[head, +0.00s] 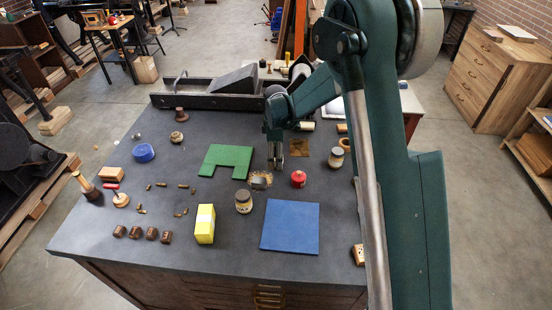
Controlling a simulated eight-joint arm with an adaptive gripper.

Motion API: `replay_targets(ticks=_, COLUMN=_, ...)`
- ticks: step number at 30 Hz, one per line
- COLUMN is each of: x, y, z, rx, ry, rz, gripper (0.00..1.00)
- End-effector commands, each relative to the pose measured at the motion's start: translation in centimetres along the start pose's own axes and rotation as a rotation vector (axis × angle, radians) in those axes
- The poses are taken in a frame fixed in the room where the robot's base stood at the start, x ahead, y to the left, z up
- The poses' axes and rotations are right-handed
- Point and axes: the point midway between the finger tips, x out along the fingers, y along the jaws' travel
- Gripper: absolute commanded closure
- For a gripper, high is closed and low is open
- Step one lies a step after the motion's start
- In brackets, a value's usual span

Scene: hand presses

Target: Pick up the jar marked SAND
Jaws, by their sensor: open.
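A jar (243,201) with a grey top and a pale label band stands upright near the table's middle; I cannot read its label. A second similar jar (336,158) stands farther back on the right, its label also unreadable. Which one is marked SAND I cannot tell. My gripper (275,165) points down over the table, open and apparently empty. In the picture it is above and right of the first jar and left of the second, apart from both.
A small metal piece on a brown patch (261,180) sits just below my gripper in the picture. A red round pot (298,179), blue plate (290,227), green U-shaped plate (227,160) and yellow block (205,224) are nearby. Bare dark tabletop (125,265) lies front left.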

Motion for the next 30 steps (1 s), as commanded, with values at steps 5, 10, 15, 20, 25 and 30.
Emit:
replay_targets(ticks=5, x=1.5, y=0.0, z=0.0, rx=0.000, ry=0.000, rz=0.000, gripper=0.46)
replay_targets(ticks=10, x=1.8, y=0.0, z=0.0, rx=0.000, ry=0.000, rz=0.000, gripper=0.46)
replay_targets(ticks=15, x=1.8, y=0.0, z=0.0, rx=0.000, ry=0.000, rz=0.000, gripper=0.46)
replay_targets(ticks=20, x=1.8, y=0.0, z=0.0, rx=0.000, ry=0.000, rz=0.000, gripper=0.46)
replay_targets(ticks=25, x=1.8, y=0.0, z=0.0, rx=0.000, ry=0.000, rz=0.000, gripper=0.50)
replay_targets(ticks=30, x=1.8, y=0.0, z=0.0, rx=0.000, ry=0.000, rz=0.000, gripper=0.72)
